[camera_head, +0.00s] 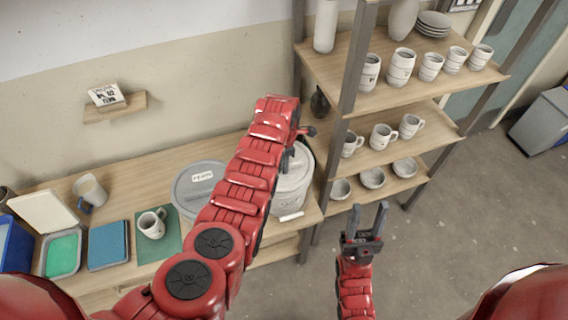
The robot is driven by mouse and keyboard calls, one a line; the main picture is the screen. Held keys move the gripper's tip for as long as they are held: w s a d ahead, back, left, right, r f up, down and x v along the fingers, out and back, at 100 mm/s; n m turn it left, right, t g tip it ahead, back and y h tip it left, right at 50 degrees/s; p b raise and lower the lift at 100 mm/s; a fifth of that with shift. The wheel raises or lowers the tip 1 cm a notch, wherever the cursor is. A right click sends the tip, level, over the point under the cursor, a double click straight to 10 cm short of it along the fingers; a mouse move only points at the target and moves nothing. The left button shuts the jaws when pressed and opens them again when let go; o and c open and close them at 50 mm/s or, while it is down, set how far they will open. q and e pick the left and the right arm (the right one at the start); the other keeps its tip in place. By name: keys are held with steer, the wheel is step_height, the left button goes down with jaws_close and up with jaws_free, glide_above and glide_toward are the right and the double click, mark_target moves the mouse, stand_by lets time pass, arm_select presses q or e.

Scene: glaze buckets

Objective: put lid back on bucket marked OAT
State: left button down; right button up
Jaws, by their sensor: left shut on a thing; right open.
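A pale bucket (291,198) stands at the right end of the wooden bench, with its white handle grip hanging at the front. My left arm hides part of it. My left gripper (288,160) is at the top of this bucket, shut on what looks like a pale lid (300,165); whether the lid sits flat on the rim cannot be told. A grey round lid (194,190) with a small white label (202,177) shows left of my arm; the label is too small to read. My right gripper (367,222) is open and empty, above the floor in front of the shelves.
A shelf unit (395,122) with mugs and bowls stands right of the bench.

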arm_select(q)
steer(key=shift+f+b, duration=0.3)
steer(key=shift+f, duration=0.15)
stand_by(1.0)
steer(key=shift+c, duration=1.6)
jaws_free()
steer(key=shift+r, duration=0.1)
steer(key=shift+r+p, duration=1.1)
steer(key=shift+r, duration=0.25)
steer(key=shift+r+p, duration=1.25)
steer(key=shift+r, duration=0.8)
